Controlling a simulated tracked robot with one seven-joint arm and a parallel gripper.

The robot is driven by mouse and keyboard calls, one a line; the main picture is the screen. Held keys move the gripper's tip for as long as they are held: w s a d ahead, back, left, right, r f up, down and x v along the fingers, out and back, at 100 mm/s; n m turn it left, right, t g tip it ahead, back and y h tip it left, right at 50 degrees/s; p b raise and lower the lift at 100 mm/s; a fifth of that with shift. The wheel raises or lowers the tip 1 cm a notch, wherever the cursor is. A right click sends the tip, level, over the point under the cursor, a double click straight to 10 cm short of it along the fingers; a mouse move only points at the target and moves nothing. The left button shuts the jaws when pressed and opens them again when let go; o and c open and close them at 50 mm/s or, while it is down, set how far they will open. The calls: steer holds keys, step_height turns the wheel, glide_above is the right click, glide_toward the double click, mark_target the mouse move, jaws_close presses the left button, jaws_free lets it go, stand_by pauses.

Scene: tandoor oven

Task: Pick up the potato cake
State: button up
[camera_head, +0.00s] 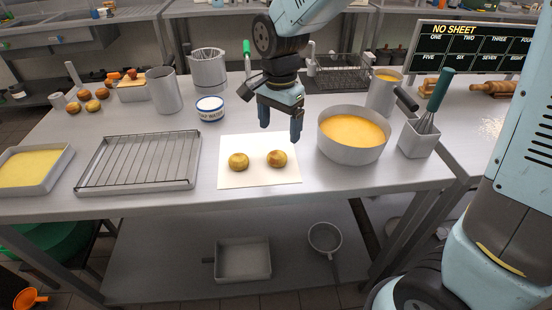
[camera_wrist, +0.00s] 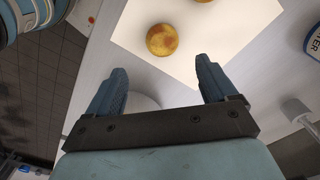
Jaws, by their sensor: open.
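Two round golden-brown potato cakes lie apart on a white sheet (camera_head: 260,180) on the metal table. The right potato cake (camera_head: 277,158) and the left potato cake (camera_head: 238,161) both show in the head view. My gripper (camera_head: 281,132) is open and empty above the sheet's back right part, with its fingers pointing down and apart from both cakes. In the wrist view, one potato cake (camera_wrist: 162,40) lies just beyond the gap between my open fingertips (camera_wrist: 160,66). The other cake (camera_wrist: 203,1) is cut off by the top edge.
A wide pot of yellow liquid (camera_head: 352,152) stands close right of the sheet. A wire rack on a tray (camera_head: 140,162) lies to the left. A salt water tub (camera_head: 210,109) stands behind the sheet. A whisk holder (camera_head: 418,140) is further right. The table's front edge runs just before the sheet.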

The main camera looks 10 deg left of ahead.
mark_target(277, 155)
step_height(277, 155, down, 4)
steer(key=shift+a+f, duration=0.15)
steer(key=shift+f, duration=1.2)
steer(key=shift+a+f, duration=0.1)
steer(key=shift+f, duration=1.25)
steer(key=shift+c, duration=0.4)
steer(key=c, duration=1)
